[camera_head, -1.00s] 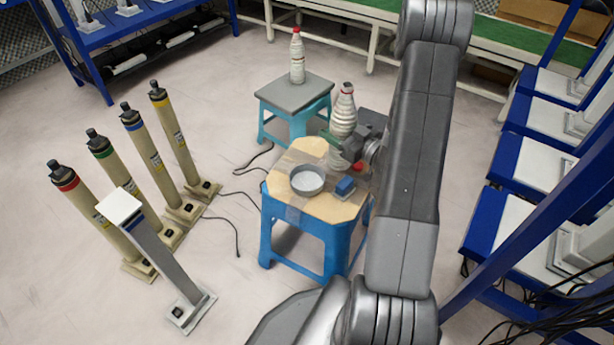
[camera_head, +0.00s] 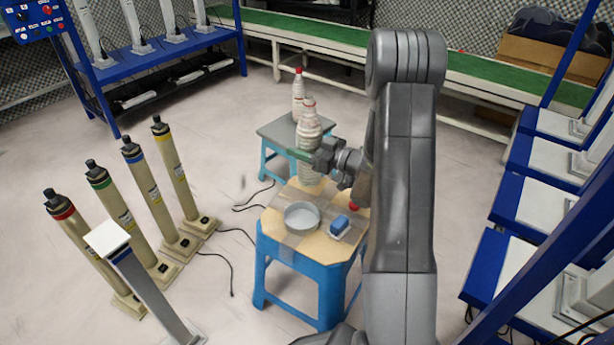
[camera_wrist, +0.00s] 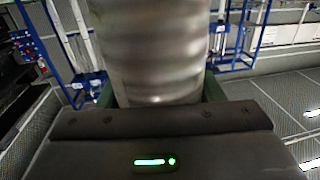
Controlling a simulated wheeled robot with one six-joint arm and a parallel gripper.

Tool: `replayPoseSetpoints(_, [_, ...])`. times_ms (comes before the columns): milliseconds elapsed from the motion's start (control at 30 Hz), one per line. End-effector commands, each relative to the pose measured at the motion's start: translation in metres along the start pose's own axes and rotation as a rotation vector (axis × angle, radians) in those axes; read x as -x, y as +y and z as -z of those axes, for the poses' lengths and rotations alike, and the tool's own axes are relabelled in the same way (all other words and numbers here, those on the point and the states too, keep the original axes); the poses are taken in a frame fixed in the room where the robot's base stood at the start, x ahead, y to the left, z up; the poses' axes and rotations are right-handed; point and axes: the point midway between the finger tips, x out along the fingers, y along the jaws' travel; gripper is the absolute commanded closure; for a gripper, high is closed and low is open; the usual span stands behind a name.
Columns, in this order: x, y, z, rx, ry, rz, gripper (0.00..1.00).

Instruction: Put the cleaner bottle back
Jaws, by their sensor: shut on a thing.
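I cannot tell from labels which bottle is the cleaner.
The wooden-topped stool bears a grey round dish (camera_head: 301,217), a blue block (camera_head: 340,224) and a red item (camera_head: 354,206). Several tan posts (camera_head: 175,180) and a white-topped stand (camera_head: 108,237) rise at left. Blue racks stand at right. Cables lie on the floor.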

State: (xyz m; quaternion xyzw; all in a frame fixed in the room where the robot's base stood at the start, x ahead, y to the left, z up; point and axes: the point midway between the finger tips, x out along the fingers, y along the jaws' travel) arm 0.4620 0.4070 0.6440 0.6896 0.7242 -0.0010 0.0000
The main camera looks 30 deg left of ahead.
Motion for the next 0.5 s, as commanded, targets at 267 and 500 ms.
replayPoseSetpoints(267, [0.0,0.0,-0.038,0.001,0.0,-0.001,0.7])
replayPoseSetpoints(500, [0.0,0.0,-0.068,0.001,0.001,-0.001,0.7])
